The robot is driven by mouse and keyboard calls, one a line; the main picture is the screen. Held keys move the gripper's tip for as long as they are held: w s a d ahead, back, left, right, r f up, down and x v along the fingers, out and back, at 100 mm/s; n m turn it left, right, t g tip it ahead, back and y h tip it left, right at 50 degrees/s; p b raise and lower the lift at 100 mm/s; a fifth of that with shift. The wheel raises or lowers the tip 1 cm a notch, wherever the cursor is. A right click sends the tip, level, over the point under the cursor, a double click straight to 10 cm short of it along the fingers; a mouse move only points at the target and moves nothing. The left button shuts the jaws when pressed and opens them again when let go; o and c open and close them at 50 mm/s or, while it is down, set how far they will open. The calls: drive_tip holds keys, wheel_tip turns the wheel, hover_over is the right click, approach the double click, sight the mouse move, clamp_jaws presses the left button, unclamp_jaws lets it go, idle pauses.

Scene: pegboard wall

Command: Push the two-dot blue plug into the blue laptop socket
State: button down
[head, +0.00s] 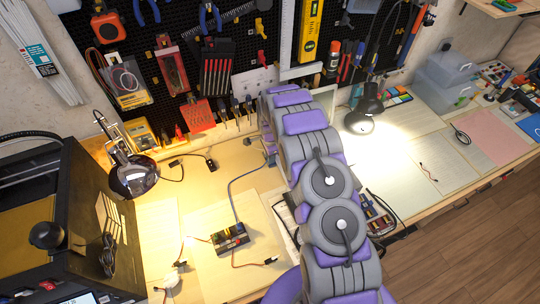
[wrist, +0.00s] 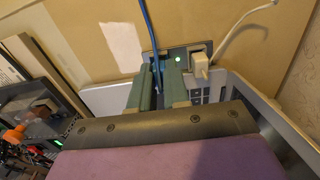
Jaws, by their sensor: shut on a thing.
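In the wrist view, my gripper (wrist: 159,80) has two green-grey fingers closed around the end of a blue cable (wrist: 150,30). The plug itself is mostly hidden between the fingers, and its dots cannot be seen. The fingertips are close to a dark socket plate (wrist: 178,54) with a small lit green light. I cannot tell whether the plug touches the socket or is in it. In the head view, my arm hides most of the gripper and the laptop. A blue-grey cable (head: 231,190) runs there from beside the arm's end down to a small box.
A white plug (wrist: 201,66) with a white cable sits right of the fingers. In the head view, a small dark box (head: 230,237) with wires lies on the bench. A desk lamp (head: 133,175) stands at left, another lamp (head: 364,110) right of my arm. Tools hang on the pegboard.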

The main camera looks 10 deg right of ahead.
drive_tip(key=shift+f, duration=0.25)
drive_tip(key=c, duration=1)
unclamp_jaws()
drive_tip(key=shift+c, duration=0.2)
drive_tip(key=shift+r, duration=0.1)
drive_tip(key=shift+r+p, duration=0.4)
drive_tip(key=shift+r, duration=2.05)
drive_tip(key=shift+s+f, duration=0.1)
